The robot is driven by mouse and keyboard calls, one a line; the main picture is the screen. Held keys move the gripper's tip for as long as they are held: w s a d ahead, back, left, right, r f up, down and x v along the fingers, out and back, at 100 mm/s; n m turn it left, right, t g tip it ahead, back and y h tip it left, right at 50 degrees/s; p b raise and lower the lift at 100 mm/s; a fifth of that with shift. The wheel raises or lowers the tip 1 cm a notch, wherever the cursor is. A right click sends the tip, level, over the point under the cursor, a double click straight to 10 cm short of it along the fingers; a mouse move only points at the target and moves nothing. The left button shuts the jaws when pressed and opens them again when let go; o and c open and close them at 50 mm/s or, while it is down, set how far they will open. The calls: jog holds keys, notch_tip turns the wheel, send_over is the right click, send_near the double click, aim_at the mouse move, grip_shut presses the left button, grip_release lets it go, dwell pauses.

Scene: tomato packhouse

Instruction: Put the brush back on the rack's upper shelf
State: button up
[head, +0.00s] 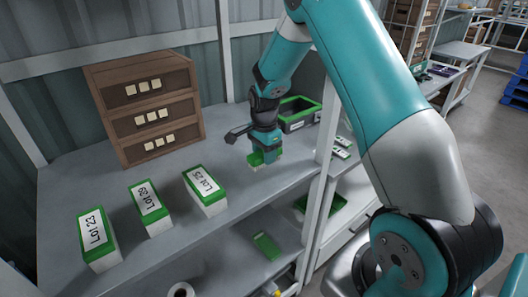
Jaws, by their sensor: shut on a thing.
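My gripper (263,152) is low over the right part of the rack's upper shelf (165,225), pointing down. It is shut on a small green and pale thing, which I take to be the brush (256,159). The jaws hide most of it. I cannot tell whether its underside touches the shelf. The upper shelf is a grey metal board.
Three green-and-white lot boxes (205,192) stand in a row left of my gripper. A brown drawer cabinet (145,107) stands behind them. A dark green-rimmed crate (299,113) is at the right. A green item (267,246) and a white roll (181,289) are below.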

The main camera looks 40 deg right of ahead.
jog(key=o, duration=0.8)
jog(key=shift+o, duration=0.2)
notch_tip(320, 180, up, 11)
jog(key=b, duration=0.3)
jog(key=s+a+r+n, duration=0.3)
jog(key=a+r+n, duration=0.1)
jog(key=a, duration=0.2)
jog(key=s+a+r+n+y, duration=0.1)
jog(key=s+a+n+y, duration=0.1)
jog(key=s+a+n, duration=0.7)
jog(key=s+a+r+n+y, duration=0.2)
jog(key=s+a+n, duration=0.7)
jog(key=s, duration=0.7)
jog(key=n, duration=0.2)
jog(key=shift+r+n, duration=0.2)
jog(key=shift+n, duration=0.2)
jog(key=shift+s, duration=0.1)
